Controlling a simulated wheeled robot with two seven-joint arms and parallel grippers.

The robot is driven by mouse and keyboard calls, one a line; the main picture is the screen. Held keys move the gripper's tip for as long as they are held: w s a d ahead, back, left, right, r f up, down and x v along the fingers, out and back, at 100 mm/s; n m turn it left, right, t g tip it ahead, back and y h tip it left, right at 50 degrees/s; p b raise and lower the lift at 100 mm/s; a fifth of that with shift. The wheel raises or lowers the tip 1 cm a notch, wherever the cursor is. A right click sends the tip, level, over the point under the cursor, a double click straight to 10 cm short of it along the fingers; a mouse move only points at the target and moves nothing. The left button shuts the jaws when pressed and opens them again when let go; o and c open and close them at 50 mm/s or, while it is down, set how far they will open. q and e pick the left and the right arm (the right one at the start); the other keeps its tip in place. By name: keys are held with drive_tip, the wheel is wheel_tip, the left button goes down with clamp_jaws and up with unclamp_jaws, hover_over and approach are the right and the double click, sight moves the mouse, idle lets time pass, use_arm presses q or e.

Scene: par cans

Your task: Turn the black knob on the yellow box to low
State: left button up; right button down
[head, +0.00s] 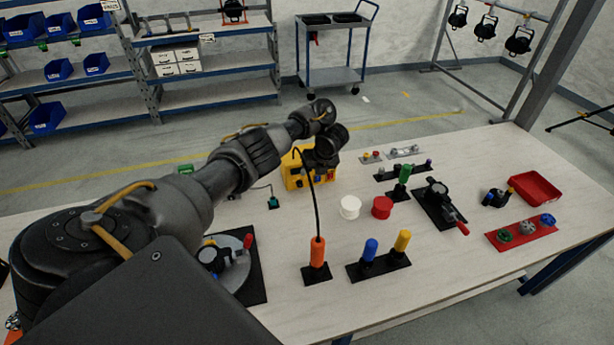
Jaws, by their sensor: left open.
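The yellow box (291,171) stands near the middle of the table, partly behind my left arm. Its front face carries dark and red details, too small here for me to tell the black knob or its setting. My left arm reaches in from the left and bends down at the wrist. My left gripper (319,160) is at the box's upper right, open; its fingers are mostly hidden behind the wrist, and I cannot tell whether it touches the box. My right gripper is not in view.
An orange handle (317,253) with a black cable stands in front of the box. White (350,206) and red (382,206) round pieces sit to its right. Blue and yellow handles (371,249) are at the front. A red tray (536,187) is far right.

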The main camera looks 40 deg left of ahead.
sight(300, 185)
use_arm(q)
drive_tip(key=b+x, duration=0.4)
drive_tip(key=b, duration=0.1)
drive_tip(key=s+b+x, duration=0.1)
drive_tip(key=b+x, duration=0.1)
drive_tip(key=shift+a, duration=0.3)
drive_tip(key=b+x, duration=0.1)
drive_tip(key=x, duration=0.2)
drive_tip(key=shift+a+f+b, duration=0.25)
drive_tip(key=shift+a+b, duration=0.05)
drive_tip(key=shift+w+a+f, duration=0.1)
drive_tip(key=shift+a+f, duration=0.05)
drive_tip(key=shift+f, duration=0.25)
clamp_jaws()
